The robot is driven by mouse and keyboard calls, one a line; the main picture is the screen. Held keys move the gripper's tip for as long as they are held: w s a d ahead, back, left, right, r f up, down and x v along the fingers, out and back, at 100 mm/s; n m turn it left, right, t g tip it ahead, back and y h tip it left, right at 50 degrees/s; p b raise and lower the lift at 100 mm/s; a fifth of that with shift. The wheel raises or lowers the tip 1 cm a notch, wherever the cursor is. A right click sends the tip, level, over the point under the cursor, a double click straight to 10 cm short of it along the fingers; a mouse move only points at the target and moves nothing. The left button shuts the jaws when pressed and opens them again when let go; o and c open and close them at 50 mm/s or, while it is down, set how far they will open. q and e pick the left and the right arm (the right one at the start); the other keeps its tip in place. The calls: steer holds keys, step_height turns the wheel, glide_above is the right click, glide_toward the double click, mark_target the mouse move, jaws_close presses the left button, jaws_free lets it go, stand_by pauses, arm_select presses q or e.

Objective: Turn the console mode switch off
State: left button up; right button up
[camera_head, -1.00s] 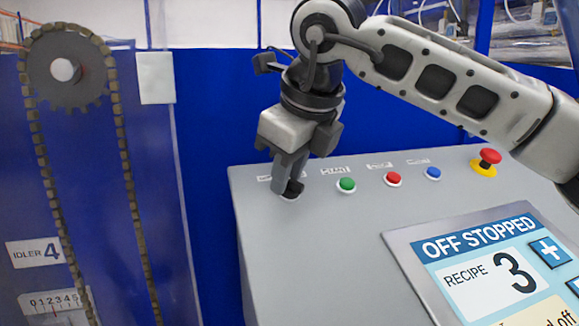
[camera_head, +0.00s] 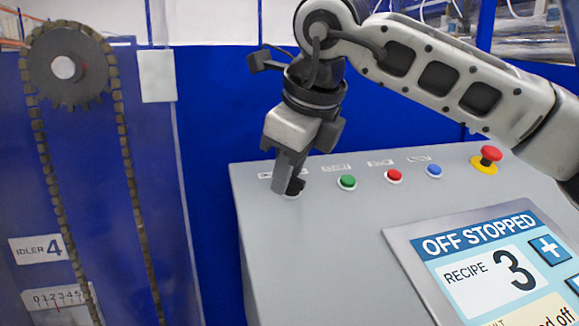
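The grey console (camera_head: 330,235) stands in the middle and right of the head view. Its mode switch (camera_head: 294,193) is a small black knob on a pale round base at the left end of the button row, partly hidden by my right gripper. My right gripper (camera_head: 287,184) points down at the switch, with its fingers close together at the knob. I cannot tell whether they touch it or grip it. The console screen (camera_head: 490,265) reads "OFF STOPPED" and "RECIPE 3". My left gripper is not in view.
A green button (camera_head: 347,182), a red button (camera_head: 394,175) and a blue button (camera_head: 434,171) sit right of the switch. A red emergency stop (camera_head: 490,154) on a yellow base is farther right. A chain and sprocket (camera_head: 40,73) stand at the left.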

steer(key=v, duration=1.6)
steer(key=shift+b, duration=0.35)
